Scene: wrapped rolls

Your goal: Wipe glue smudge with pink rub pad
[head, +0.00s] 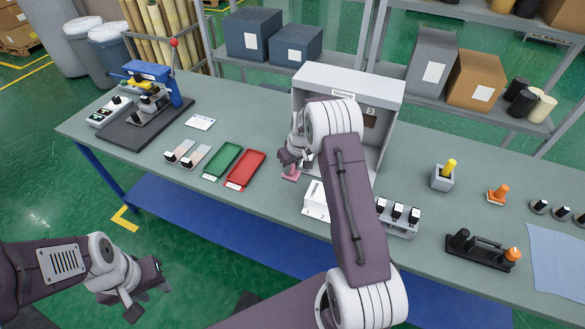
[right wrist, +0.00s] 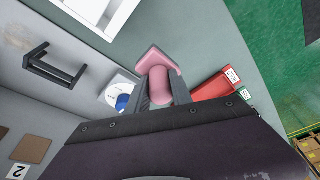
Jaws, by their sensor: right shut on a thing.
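The pink rub pad (head: 291,175) has a flat base and a rounded handle. The right wrist view shows the pad (right wrist: 158,62) with its handle between my right gripper's fingers. My right gripper (head: 293,160) is shut on it, at the left front of the white cabinet (head: 300,95); the head view cannot settle whether the pad touches the table. A faint brownish smudge (right wrist: 17,32) shows on a pale panel at the left of the right wrist view. My left gripper (head: 148,290) is open and empty, off the table's front edge at lower left.
A black handle (right wrist: 55,66) sticks out from the pale panel near the smudge. Green (head: 222,160) and red (head: 246,169) trays lie left of the pad. A blue press (head: 150,88) stands far left. Small holders (head: 397,215) stand right of my right arm.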

